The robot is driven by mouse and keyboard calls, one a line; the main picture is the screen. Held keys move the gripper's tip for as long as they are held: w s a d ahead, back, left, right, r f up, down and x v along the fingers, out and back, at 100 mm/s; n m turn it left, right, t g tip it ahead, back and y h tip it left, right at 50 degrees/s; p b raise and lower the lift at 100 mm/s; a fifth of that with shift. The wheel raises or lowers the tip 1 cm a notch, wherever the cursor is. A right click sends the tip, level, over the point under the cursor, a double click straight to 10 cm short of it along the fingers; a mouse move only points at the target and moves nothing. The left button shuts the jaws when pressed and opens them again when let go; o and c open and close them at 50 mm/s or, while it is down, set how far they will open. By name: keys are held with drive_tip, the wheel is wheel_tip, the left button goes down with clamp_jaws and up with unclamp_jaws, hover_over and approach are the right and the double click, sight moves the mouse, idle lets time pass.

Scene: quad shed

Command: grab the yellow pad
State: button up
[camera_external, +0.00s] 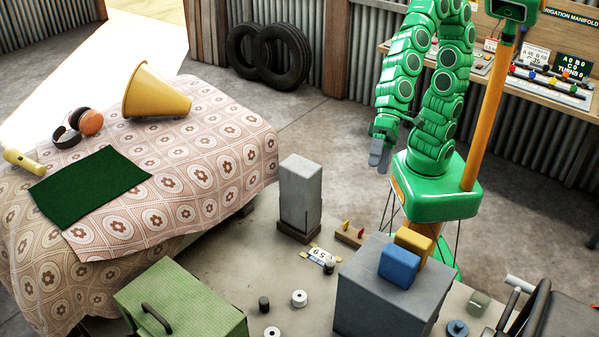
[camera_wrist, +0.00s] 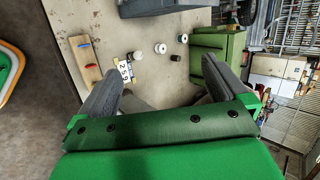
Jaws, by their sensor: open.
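The yellow pad (camera_external: 413,244) is a small yellow block on top of a grey box (camera_external: 385,300). A blue block (camera_external: 399,266) stands in front of it and hides part of it. I do not make out the yellow pad in the wrist view. My gripper (camera_external: 379,155) hangs from the green arm, above and to the left of the pad, well apart from it.
A grey upright block (camera_external: 300,193) stands left of the grey box. A green toolbox (camera_external: 181,307) and spools (camera_external: 299,298) lie nearby. My orange column rises right of the arm. A patterned bed (camera_external: 215,150) fills the left, and a workbench (camera_external: 540,85) stands behind.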

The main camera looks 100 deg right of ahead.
drive_tip(key=a+r+m+t+y, duration=0.1)
drive_tip(key=a+r+m+y, duration=0.2)
drive_tip(key=a, duration=0.7)
drive_tip(key=m+t+h, duration=0.1)
drive_tip(key=m+t, duration=0.4)
drive_tip(key=m, duration=1.2)
approach(414, 237)
drive_tip(key=w+a, duration=0.1)
drive_tip(key=w, duration=0.1)
drive_tip(key=shift+s+f+x, duration=0.15)
drive_tip(key=shift+f+x, duration=0.1)
drive_tip(key=shift+x, duration=1.15)
drive_tip(key=shift+s+f+x, duration=0.15)
drive_tip(key=shift+f+x, duration=0.15)
drive_tip(key=shift+x, duration=1.05)
drive_tip(key=shift+s+f+x, duration=0.15)
drive_tip(key=shift+f+x, duration=0.1)
drive_tip(key=shift+x, duration=1.15)
drive_tip(key=c, duration=0.7)
drive_tip(key=shift+c, duration=0.3)
drive_tip(key=shift+r, duration=0.1)
